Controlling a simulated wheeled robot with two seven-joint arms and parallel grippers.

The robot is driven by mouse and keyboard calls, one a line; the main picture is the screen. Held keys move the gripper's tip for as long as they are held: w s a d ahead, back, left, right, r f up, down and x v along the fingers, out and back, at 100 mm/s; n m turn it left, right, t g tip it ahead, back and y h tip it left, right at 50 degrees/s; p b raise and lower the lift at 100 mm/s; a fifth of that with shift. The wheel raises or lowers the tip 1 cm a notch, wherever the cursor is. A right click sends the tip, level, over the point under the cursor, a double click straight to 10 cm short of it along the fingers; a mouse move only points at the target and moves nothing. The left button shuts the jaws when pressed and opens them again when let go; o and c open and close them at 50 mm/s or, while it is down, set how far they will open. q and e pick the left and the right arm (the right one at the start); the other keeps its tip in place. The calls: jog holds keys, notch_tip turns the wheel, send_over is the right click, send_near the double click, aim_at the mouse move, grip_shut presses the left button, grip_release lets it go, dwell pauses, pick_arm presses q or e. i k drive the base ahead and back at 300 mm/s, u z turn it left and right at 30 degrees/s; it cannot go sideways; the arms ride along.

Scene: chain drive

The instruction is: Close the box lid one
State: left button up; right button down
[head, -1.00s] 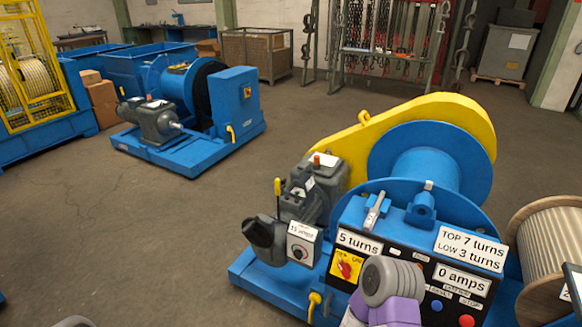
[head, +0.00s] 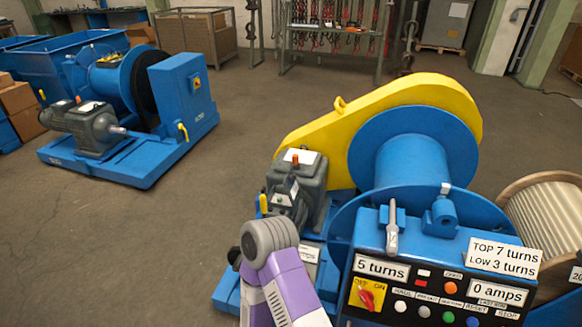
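I cannot pick out an open box lid for certain. The near blue winch has a control box (head: 455,262) with labels reading 5 turns and 0 amps. A yellow and red OFF/ON switch (head: 366,295) is on its front, and a grey lever (head: 392,228) stands at its top edge. The grey gear unit (head: 298,175) with an orange cap sits left of the drum. A small box with a white label (head: 309,253) is mostly hidden behind my purple and grey arm link. Neither gripper shows.
A yellow chain guard (head: 385,115) rises behind the blue drum (head: 412,165). A wooden rope reel (head: 553,232) stands at the right. A second blue winch (head: 130,115) stands back left. The floor between the winches is clear.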

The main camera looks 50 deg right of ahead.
aim_at(291, 184)
jog(key=z, duration=0.55)
jog(key=i, duration=0.8)
jog(key=z, duration=0.7)
